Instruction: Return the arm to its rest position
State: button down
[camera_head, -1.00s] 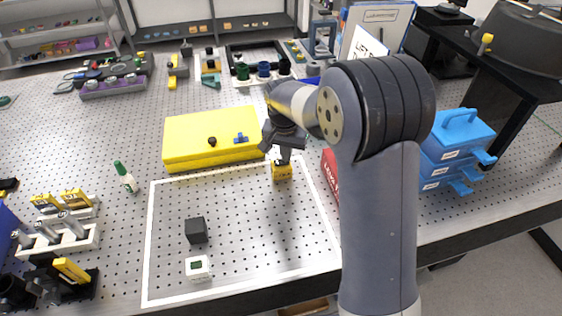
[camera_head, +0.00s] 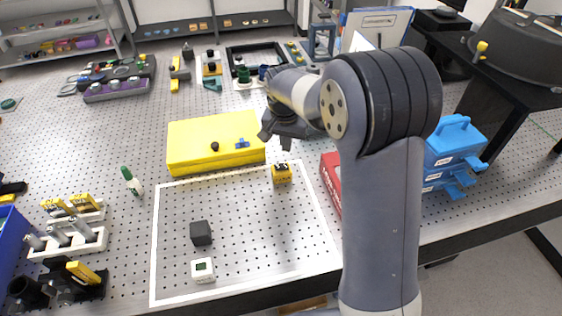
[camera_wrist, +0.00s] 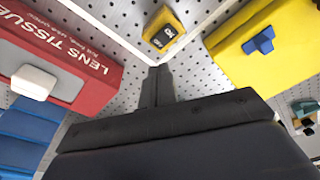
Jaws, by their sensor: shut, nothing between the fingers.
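My gripper (camera_head: 280,138) is raised above the perforated table, near the right end of a yellow case (camera_head: 190,150). In the wrist view its fingers (camera_wrist: 156,84) are together with nothing between them. A small yellow block with a dark top (camera_head: 282,174) sits in the far right corner of the white outlined area. It also shows in the wrist view (camera_wrist: 163,31), apart from the fingers. My arm's upper links hide part of the table's right side.
A red lens tissue box (camera_wrist: 62,62) lies beside the outline, partly behind my arm. Blue stacked drawers (camera_head: 452,150) stand at right. A dark cube (camera_head: 201,233) and a small white device (camera_head: 202,270) sit inside the outline. The middle of the outlined area is clear.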

aim_at(286, 165)
jog(key=shift+r, duration=0.55)
jog(key=shift+f, duration=0.1)
notch_tip(286, 165, down, 7)
jog(key=b, duration=0.5)
